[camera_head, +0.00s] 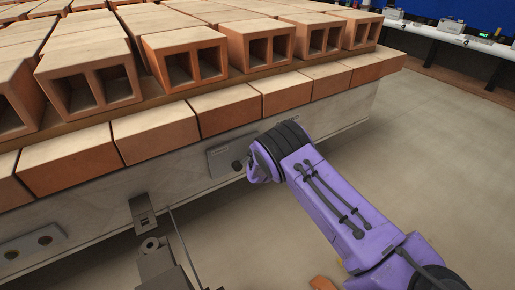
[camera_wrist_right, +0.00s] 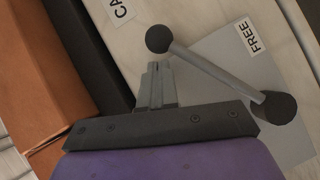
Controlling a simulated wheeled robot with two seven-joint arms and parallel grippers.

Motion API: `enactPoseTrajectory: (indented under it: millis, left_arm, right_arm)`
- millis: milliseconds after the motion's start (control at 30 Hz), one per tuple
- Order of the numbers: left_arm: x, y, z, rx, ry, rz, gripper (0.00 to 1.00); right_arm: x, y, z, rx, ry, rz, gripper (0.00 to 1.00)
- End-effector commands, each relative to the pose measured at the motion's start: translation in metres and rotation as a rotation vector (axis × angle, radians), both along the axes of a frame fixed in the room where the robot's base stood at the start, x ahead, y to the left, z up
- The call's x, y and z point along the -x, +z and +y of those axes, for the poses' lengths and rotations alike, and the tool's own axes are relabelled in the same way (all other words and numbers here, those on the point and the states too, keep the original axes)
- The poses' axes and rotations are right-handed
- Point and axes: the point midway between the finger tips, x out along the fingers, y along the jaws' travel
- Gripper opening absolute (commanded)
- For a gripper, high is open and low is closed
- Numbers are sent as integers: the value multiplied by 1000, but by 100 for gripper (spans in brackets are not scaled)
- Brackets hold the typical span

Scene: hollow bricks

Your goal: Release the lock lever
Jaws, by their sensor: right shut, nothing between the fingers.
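The lock lever (camera_wrist_right: 215,70) is a grey rod with a dark round knob at each end. In the right wrist view it slants from the upper left to the lower right, its lower end over a light grey plate (camera_wrist_right: 225,58). A FREE label (camera_wrist_right: 254,37) sits on the plate beside it. The plate shows in the head view (camera_head: 222,152) on the side of the pale beam, with a dark knob (camera_head: 237,165) near it. My right gripper (camera_wrist_right: 158,66) is shut and empty, its tips just below the upper knob; contact cannot be told. My left gripper is out of view.
Hollow orange bricks (camera_head: 90,87) stand in rows above the pale beam (camera_head: 195,183), over a row of brick blocks (camera_head: 155,131). Another label (camera_wrist_right: 119,8) is cut off by the frame edge. Grey metal fittings (camera_head: 155,255) stand low in front.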

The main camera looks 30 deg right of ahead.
Motion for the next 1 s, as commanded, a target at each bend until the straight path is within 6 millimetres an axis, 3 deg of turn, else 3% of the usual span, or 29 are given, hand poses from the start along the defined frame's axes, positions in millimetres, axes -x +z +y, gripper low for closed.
enactPoseTrajectory:
  millis: [33, 67, 300, 500, 1000]
  left_arm:
    - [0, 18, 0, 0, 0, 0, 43]
    - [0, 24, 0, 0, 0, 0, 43]
    - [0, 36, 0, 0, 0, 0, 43]
    - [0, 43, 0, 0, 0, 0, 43]
    - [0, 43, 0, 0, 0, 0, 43]
  right_arm:
    - [2, 16, 10, 1, 2, 0, 0]
    - [4, 20, 15, 2, 2, 0, 0]
    - [52, 30, 45, 2, -1, 1, 0]
    - [78, 37, 63, 1, 0, -2, 0]
    - [85, 37, 66, 0, -2, -2, 0]
